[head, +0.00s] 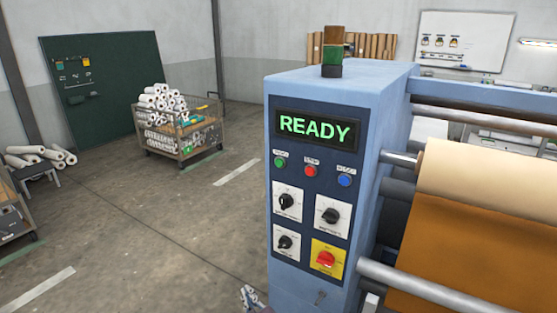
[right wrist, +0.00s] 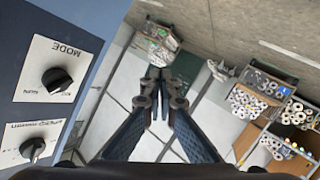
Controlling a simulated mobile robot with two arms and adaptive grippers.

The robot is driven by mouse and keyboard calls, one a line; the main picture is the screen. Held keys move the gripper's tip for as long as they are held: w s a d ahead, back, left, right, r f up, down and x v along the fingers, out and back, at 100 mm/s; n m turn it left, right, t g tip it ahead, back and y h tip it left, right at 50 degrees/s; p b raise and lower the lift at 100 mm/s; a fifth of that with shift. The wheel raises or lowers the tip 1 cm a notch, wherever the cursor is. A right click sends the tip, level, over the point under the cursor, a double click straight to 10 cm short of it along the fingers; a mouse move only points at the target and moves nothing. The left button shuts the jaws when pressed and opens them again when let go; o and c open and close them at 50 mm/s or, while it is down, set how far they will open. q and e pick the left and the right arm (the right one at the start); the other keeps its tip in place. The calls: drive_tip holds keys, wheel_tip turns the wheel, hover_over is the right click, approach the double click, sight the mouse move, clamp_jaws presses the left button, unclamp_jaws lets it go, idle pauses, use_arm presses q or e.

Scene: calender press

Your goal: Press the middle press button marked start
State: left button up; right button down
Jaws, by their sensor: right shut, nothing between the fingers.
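The blue press cabinet carries a dark control panel with a row of three round buttons in the head view: a green button (head: 279,162) at left, a red button (head: 310,171) in the middle and a blue button (head: 344,180) at right. Their small labels are too blurred to read surely. My right gripper (head: 250,296) shows at the bottom edge of the head view, low and left of the panel, apart from it. In the right wrist view the right gripper (right wrist: 158,76) is shut and empty, with the panel to its left. My left gripper is out of view.
Above the buttons a display (head: 315,129) reads READY. Below are black rotary knobs and a red knob on a yellow plate (head: 326,261). A MODE knob (right wrist: 57,79) shows upside down in the wrist view. Rollers (head: 480,175) stand at right; the floor at left is open.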

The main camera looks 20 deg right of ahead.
sight(279, 163)
wheel_tip(279, 163, up, 34)
drive_tip(key=d+m+t+h+p, duration=0.1)
drive_tip(key=d+t+h+p, duration=0.1)
drive_tip(key=t, duration=0.4)
drive_tip(key=shift+w+d+r+m+h+p, duration=0.2)
drive_tip(key=shift+w+d+m+h+p, duration=0.15)
drive_tip(key=shift+h, duration=0.25)
drive_tip(key=shift+d, duration=0.1)
drive_tip(key=shift+w+d+p, duration=0.2)
drive_tip(key=shift+w+d, duration=0.7)
drive_tip(key=shift+d, duration=0.25)
drive_tip(key=shift+w+d+p, duration=0.2)
drive_tip(key=shift+w+d, duration=0.7)
drive_tip(key=shift+d, duration=0.2)
drive_tip(key=shift+w+d+p, duration=0.2)
drive_tip(key=shift+w+d, duration=0.7)
drive_tip(key=shift+d, duration=0.25)
drive_tip(key=shift+w+d, duration=0.25)
drive_tip(key=shift+d, duration=0.05)
